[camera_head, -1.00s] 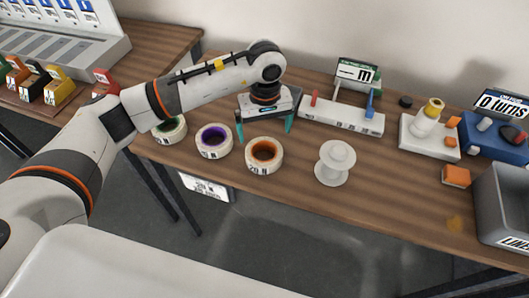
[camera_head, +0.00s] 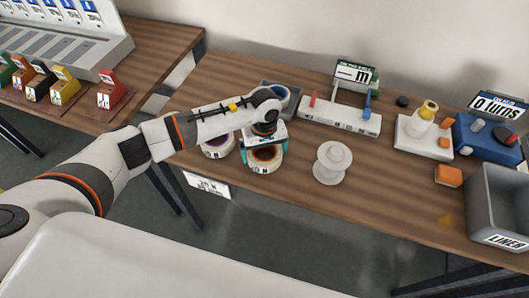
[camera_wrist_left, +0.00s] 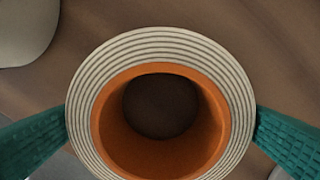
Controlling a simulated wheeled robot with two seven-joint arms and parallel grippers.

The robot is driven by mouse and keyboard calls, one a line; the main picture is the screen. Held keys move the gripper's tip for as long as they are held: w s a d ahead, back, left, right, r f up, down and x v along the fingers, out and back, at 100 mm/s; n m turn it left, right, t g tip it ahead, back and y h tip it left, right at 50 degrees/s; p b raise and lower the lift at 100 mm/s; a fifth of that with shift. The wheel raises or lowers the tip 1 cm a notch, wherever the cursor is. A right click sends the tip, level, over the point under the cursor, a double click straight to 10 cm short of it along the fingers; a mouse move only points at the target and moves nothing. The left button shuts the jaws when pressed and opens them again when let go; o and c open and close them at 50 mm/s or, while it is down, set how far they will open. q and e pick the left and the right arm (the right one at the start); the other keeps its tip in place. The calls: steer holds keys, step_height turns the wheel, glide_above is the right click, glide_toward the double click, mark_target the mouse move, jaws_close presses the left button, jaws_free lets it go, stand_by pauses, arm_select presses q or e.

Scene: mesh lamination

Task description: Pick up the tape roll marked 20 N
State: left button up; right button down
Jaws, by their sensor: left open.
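The tape roll with the orange core (camera_head: 262,168) stands on the wooden table, its front label partly legible and seeming to read 20 N. My left gripper (camera_head: 263,151) is directly over it, open, with one teal finger on each side. In the left wrist view the white layered ring of the roll (camera_wrist_left: 160,43) lies between the two fingers (camera_wrist_left: 160,125). Their tips are close to its rim; I cannot tell whether they touch it. The purple-core roll (camera_head: 215,150) is just to its left, partly behind my arm. My right gripper is out of view.
A white spool (camera_head: 332,163) stands close on the right. A grey liner bin (camera_head: 500,205) is at far right. The table's front edge is near the rolls.

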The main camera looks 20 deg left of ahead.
arm_select(q)
steer(key=c, duration=0.8)
steer(key=shift+r, duration=0.1)
